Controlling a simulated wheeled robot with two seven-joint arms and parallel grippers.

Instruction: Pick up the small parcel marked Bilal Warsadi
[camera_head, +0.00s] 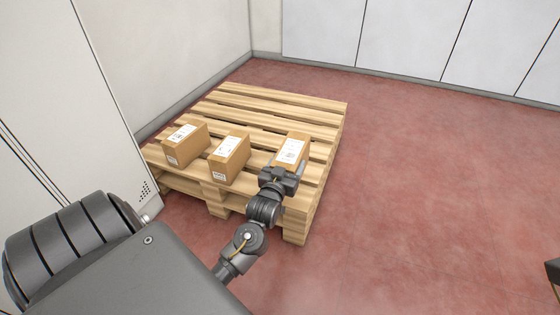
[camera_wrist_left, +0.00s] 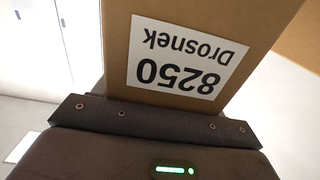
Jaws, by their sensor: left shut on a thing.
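Three small brown cardboard parcels with white labels are at the pallet's near side: a left one (camera_head: 184,146), a middle one (camera_head: 229,158) and a right one (camera_head: 293,148). My left gripper (camera_head: 281,178) is at the near end of the right parcel and shut on it. In the left wrist view the held parcel (camera_wrist_left: 118,70) fills the middle, with a white label (camera_wrist_left: 186,57) reading "8250 Drosnek" upside down. The name Bilal Warsadi is not readable on any parcel; the head view's labels are too small to read. Whether the held parcel touches the pallet I cannot tell. My right gripper is not in view.
The wooden slatted pallet (camera_head: 283,105) stands on a red floor (camera_head: 430,180) near a wall corner. Its far slats are bare. White panels (camera_head: 400,35) line the back. Open floor lies right of the pallet. A dark object (camera_head: 553,272) shows at the right edge.

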